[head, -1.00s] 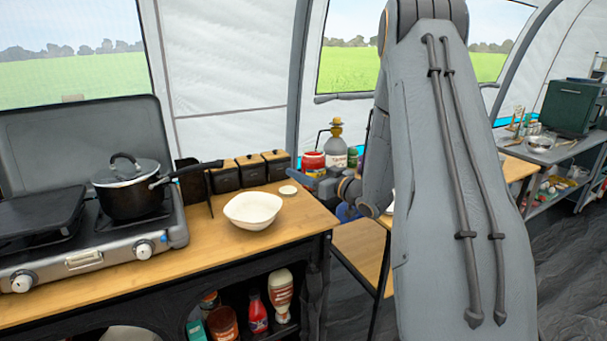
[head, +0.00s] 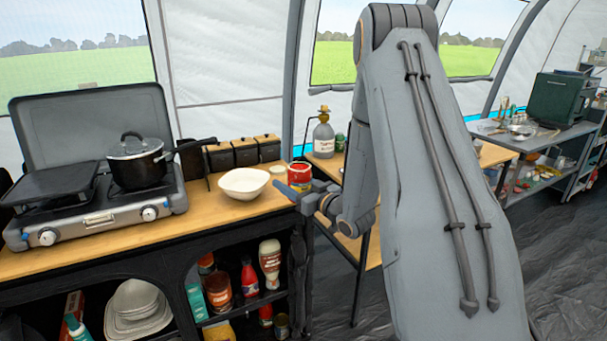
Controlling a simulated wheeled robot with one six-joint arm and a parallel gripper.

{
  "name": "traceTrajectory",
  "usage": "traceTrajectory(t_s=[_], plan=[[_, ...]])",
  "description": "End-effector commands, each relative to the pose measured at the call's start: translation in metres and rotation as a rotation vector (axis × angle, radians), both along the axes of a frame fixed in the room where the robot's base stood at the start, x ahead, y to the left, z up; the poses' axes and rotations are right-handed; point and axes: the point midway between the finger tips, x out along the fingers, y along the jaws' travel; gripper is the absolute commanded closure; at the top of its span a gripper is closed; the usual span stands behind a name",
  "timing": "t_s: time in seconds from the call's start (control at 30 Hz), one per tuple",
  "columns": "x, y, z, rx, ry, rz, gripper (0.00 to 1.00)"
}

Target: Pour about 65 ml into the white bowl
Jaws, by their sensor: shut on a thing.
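The white bowl (head: 243,184) stands on the wooden counter, near its right end. My gripper (head: 298,189) is at the counter's right edge, to the right of the bowl and apart from it. It is shut on a red can (head: 300,173) with a pale label, which looks upright. The fingers and wrist hide the can's lower part. The can's contents do not show, and the bowl looks empty from here.
A small white lid (head: 278,169) lies behind the bowl, before several black canisters (head: 245,153). A black pot (head: 137,165) sits on the stove (head: 100,212) at left. A grey bottle (head: 323,137) stands on the side table behind my arm.

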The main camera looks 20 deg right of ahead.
Motion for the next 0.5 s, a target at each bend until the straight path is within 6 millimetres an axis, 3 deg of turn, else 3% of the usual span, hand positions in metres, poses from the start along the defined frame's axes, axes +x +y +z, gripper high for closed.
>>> traceTrajectory(t_s=[0.27, 0.5], plan=[[-0.023, 0.053, -0.049, 0.015, 0.007, -0.066, 0.87], [-0.06, 0.089, -0.093, 0.016, 0.016, -0.148, 0.87]])
